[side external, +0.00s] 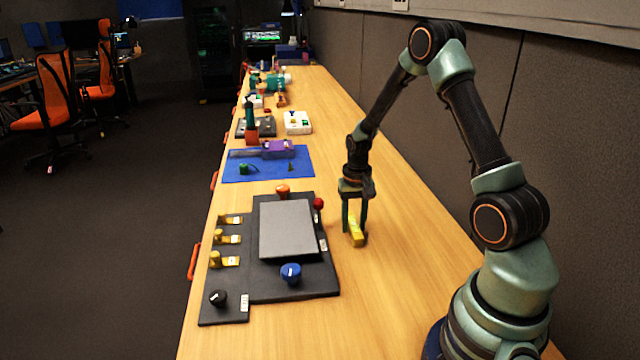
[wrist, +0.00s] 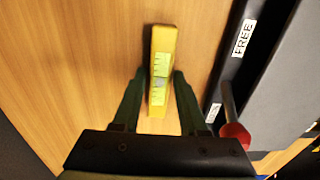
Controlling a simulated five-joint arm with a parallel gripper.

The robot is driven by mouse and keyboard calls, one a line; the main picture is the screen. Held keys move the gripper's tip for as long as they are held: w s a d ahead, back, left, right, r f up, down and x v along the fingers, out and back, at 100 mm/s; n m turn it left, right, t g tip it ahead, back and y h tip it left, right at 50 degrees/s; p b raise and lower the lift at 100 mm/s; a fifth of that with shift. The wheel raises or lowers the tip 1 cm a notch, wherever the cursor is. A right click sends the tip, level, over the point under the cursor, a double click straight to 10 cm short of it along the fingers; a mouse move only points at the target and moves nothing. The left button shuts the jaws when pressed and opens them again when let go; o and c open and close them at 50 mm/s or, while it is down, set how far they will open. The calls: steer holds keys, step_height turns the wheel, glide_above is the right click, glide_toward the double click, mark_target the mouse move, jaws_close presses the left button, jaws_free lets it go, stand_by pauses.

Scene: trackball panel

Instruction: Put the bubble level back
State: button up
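The bubble level, a yellow bar (side external: 356,236), lies on the wooden table just right of the trackball panel. The wrist view shows its top (wrist: 161,97) with pale green vial markings. My gripper (side external: 355,222) points down over it, one finger on each side. In the wrist view the fingers (wrist: 159,72) straddle the bar; a small gap shows at the left fingertip, and the right one is very close or touching. The dark panel (side external: 262,280) carries a raised grey plate (side external: 286,229). No empty place for the level can be made out.
A red ball knob (side external: 318,203) on a stem stands at the panel's near-gripper edge, also close in the wrist view (wrist: 235,136). Blue (side external: 290,273), orange (side external: 283,190) and black (side external: 218,297) knobs and yellow switches stand up elsewhere. A blue mat (side external: 228,170) lies beyond.

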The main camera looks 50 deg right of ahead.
mark_target(354, 224)
steer(key=shift+o, duration=0.6)
step_height(354, 224, up, 12)
steer(key=s+a+r+n+t, duration=0.2)
steer(key=a+r+n, duration=0.1)
steer(key=a, duration=0.3)
steer(key=s+a+r+n+t, duration=0.1)
steer(key=s+a+r+n, duration=0.2)
steer(key=a+r, duration=0.2)
steer(key=s+a+r+n+t, duration=0.2)
steer(key=s+a+r+n, duration=0.1)
steer(key=a, duration=0.6)
steer(key=shift+r+t, duration=0.3)
steer(key=shift+r, duration=0.4)
